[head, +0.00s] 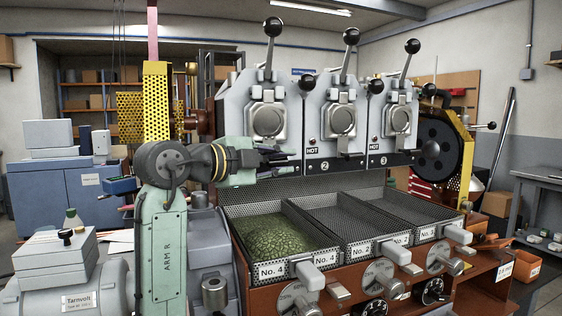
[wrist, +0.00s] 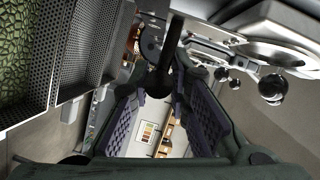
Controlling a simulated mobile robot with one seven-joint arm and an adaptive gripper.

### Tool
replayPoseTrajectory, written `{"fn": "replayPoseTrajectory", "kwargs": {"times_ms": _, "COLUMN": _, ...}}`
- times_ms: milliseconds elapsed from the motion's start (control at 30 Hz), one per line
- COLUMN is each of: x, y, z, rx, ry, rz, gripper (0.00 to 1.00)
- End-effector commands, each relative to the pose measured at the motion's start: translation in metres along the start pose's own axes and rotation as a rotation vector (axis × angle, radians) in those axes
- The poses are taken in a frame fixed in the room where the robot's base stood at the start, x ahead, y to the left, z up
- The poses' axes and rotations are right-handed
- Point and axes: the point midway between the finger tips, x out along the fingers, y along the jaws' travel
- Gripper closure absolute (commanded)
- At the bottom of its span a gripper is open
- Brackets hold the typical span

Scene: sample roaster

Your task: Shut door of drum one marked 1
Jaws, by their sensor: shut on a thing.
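Drum one is the leftmost of the three roaster heads. Its round metal door (head: 268,121) faces front and looks much like the other two doors; I cannot tell whether it is fully shut. My gripper (head: 284,158) is just below this door and hides the spot where its number plate would be. In the wrist view, a dark rod ending in a black ball knob (wrist: 159,86) reaches down between the fingers of my gripper (wrist: 165,105), which is shut on it. The head view hides this grip.
Black-knobbed levers (head: 273,28) rise above the drums. Doors two (head: 340,121) and three (head: 400,119) are to the right, with HOT signs. Below lie mesh trays; the left one holds green beans (head: 280,236). White tray handles (head: 308,273) stick out in front.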

Motion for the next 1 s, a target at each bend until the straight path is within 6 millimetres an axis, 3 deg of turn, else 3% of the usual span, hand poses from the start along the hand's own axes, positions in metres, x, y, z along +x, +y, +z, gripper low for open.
{"fn": "replayPoseTrajectory", "kwargs": {"times_ms": 167, "x": 0.001, "y": 0.003, "z": 0.005, "rx": -0.014, "ry": -0.006, "rz": 0.007, "gripper": 1.0}}
{"fn": "replayPoseTrajectory", "kwargs": {"times_ms": 200, "x": 0.001, "y": 0.004, "z": 0.005, "rx": -0.014, "ry": -0.006, "rz": 0.007, "gripper": 0.81}}
{"fn": "replayPoseTrajectory", "kwargs": {"times_ms": 467, "x": 0.001, "y": 0.003, "z": 0.004, "rx": -0.01, "ry": -0.005, "rz": 0.006, "gripper": 0.64}}
{"fn": "replayPoseTrajectory", "kwargs": {"times_ms": 800, "x": -0.002, "y": 0.001, "z": 0.002, "rx": -0.005, "ry": -0.003, "rz": 0.002, "gripper": 0.64}}
{"fn": "replayPoseTrajectory", "kwargs": {"times_ms": 1000, "x": -0.029, "y": 0.001, "z": 0.003, "rx": -0.005, "ry": -0.005, "rz": 0.001, "gripper": 0.64}}
